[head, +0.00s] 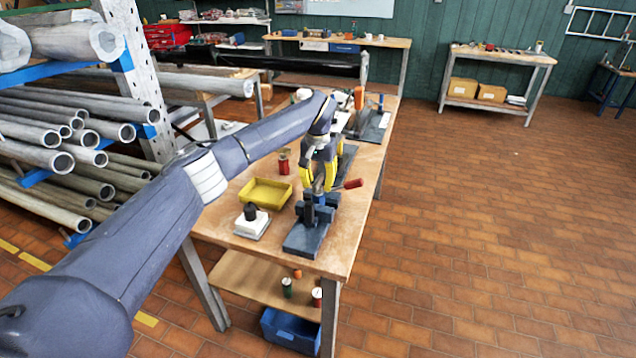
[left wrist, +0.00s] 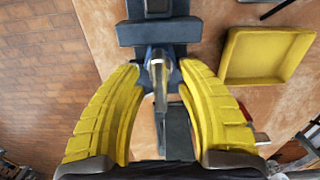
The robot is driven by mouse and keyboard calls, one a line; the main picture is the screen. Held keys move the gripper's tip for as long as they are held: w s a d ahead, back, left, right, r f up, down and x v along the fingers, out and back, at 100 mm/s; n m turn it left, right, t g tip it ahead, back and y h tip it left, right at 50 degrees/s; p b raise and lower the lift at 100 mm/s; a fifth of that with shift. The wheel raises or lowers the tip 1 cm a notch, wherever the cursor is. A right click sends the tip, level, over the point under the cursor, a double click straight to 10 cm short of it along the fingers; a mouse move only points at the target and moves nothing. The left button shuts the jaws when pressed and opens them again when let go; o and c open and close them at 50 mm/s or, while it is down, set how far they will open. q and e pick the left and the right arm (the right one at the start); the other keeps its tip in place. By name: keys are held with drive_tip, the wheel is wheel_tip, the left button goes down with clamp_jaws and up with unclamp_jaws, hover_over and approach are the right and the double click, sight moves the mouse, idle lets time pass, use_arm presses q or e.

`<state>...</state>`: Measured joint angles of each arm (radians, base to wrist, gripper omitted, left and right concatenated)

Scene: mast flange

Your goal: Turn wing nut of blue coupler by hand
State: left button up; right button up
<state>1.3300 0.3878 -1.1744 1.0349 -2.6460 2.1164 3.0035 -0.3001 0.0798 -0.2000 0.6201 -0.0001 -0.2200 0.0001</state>
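The blue coupler (head: 321,198) shows as a small blue patch at the dark vise-like fixture on the workbench, mostly hidden by the fixture and my left gripper. In the left wrist view a blue part (left wrist: 149,56) sits against the dark jaws, with a shiny metal piece (left wrist: 158,76) sticking out of it toward my palm. I cannot make out the wing nut's shape clearly. My left gripper (head: 319,187) points down over the fixture. Its yellow fingers (left wrist: 159,68) are spread on both sides of the metal piece, with gaps to each finger. My right gripper is not in view.
The dark fixture (head: 303,239) stands near the bench's (head: 225,229) front edge, with a red-handled lever (head: 352,184) to its right. A yellow tray (head: 265,192), a white block with a black knob (head: 252,224) and a red can (head: 283,163) stand left. The pipe rack (head: 150,100) is further left.

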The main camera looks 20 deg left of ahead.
use_arm(q)
drive_tip(key=shift+r, duration=0.1)
drive_tip(key=shift+r, duration=2.45)
